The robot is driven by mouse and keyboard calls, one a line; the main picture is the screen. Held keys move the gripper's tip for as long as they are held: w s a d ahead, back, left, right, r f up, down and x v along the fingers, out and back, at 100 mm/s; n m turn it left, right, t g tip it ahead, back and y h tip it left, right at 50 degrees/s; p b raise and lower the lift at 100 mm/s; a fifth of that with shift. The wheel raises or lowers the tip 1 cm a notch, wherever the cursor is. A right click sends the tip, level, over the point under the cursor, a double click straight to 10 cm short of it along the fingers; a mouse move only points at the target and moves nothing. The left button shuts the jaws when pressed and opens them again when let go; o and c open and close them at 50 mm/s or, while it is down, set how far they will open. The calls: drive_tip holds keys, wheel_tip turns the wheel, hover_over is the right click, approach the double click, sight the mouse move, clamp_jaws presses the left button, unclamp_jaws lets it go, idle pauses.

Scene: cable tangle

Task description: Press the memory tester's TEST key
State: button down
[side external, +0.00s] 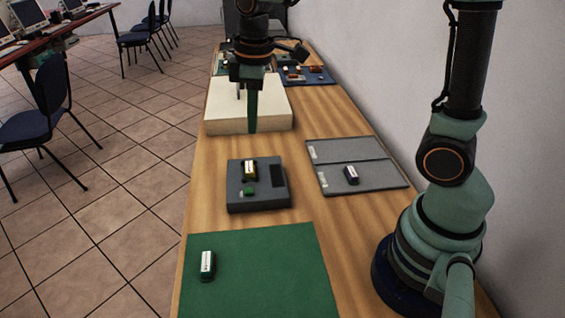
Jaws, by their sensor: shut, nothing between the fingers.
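The memory tester (235,203) is a dark grey box in the middle of the table. A green key (248,192) sits on its top near the front, and a dark panel (279,175) is at its right. A module with a white label (250,169) stands on the tester's top, behind the green key. My gripper (252,130) points down, shut and empty, with its green fingers in front of a pale block behind the tester. It is apart from the tester. Any lettering on the key is too small to read.
A grey two-part tray (338,152) at right holds a dark blue module (351,175). A green mat (275,265) at front holds a dark green module (207,266). The pale block (220,117) stands behind the tester. A blue tray (318,78) with parts lies farther back.

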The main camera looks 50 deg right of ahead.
sight(250, 191)
drive_tip(key=shift+w+a+f+n+g, duration=0.25)
drive_tip(key=shift+w+f+n, duration=0.15)
drive_tip(key=shift+w+f, duration=0.15)
drive_tip(key=shift+w+a+f+n+g, duration=0.25)
drive_tip(key=shift+w+f+n, duration=0.15)
drive_tip(key=shift+f, duration=0.25)
drive_tip(key=shift+f, duration=0.1)
wheel_tip(250, 191, down, 14)
drive_tip(key=shift+r, duration=0.1)
drive_tip(key=shift+s+d+f, duration=0.1)
drive_tip(key=shift+s+f, duration=0.05)
drive_tip(key=shift+f, duration=0.95)
wheel_tip(250, 191, up, 15)
drive_tip(key=shift+w, duration=0.35)
